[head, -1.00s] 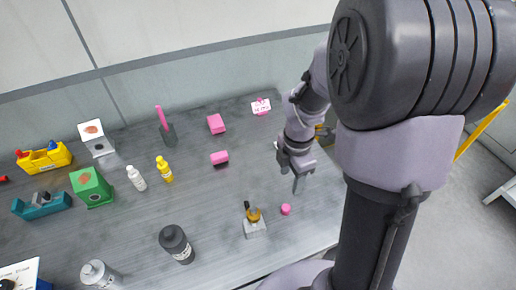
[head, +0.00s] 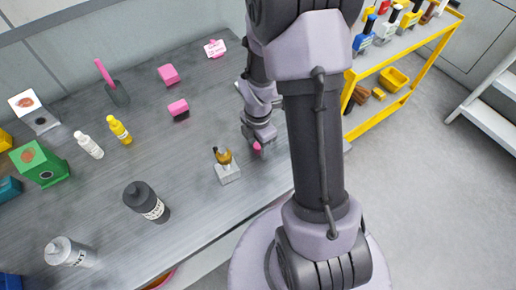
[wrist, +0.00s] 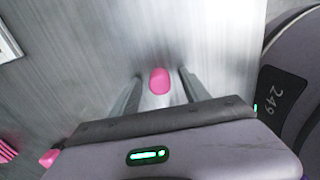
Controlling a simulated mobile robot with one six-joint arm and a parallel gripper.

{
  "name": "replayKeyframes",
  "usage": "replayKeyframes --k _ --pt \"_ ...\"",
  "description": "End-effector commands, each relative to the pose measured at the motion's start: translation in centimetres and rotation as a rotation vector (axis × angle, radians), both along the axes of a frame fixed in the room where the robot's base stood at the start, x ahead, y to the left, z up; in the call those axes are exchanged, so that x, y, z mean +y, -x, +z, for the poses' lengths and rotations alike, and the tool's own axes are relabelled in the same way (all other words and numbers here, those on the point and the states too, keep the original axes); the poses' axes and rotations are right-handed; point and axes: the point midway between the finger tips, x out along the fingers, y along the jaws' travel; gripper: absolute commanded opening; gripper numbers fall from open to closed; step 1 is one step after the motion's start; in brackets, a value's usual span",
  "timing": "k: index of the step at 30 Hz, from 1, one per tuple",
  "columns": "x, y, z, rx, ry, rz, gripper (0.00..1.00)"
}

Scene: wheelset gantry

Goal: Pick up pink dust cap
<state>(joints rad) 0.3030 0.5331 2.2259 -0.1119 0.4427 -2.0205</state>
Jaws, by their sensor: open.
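The pink dust cap (wrist: 159,81) is a small rounded pink piece on the grey metal table. In the wrist view it sits between the two fingers of my gripper (wrist: 160,92), with a gap on each side. My gripper is open. In the head view the cap (head: 257,147) shows right at my gripper (head: 257,150), partly hidden by it. I cannot tell how far the fingers are above the table.
A small grey block with an amber-topped item (head: 228,173) stands close left of my gripper. A yellow shelf cart (head: 385,105) is at the right.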

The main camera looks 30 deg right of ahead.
Motion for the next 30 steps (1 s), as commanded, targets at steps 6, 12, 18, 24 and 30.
replayKeyframes --k 6,12,18,24,30 --pt "0.0 0.0 0.1 0.000 0.000 0.000 0.15" --pt "0.0 0.0 0.1 0.000 0.000 0.000 0.00" --pt "0.0 0.0 0.4 0.000 0.000 0.000 0.00" --pt "0.0 0.0 2.7 -0.002 0.001 0.000 0.00" --pt "1.0 2.0 4.0 0.002 -0.001 0.001 0.00"
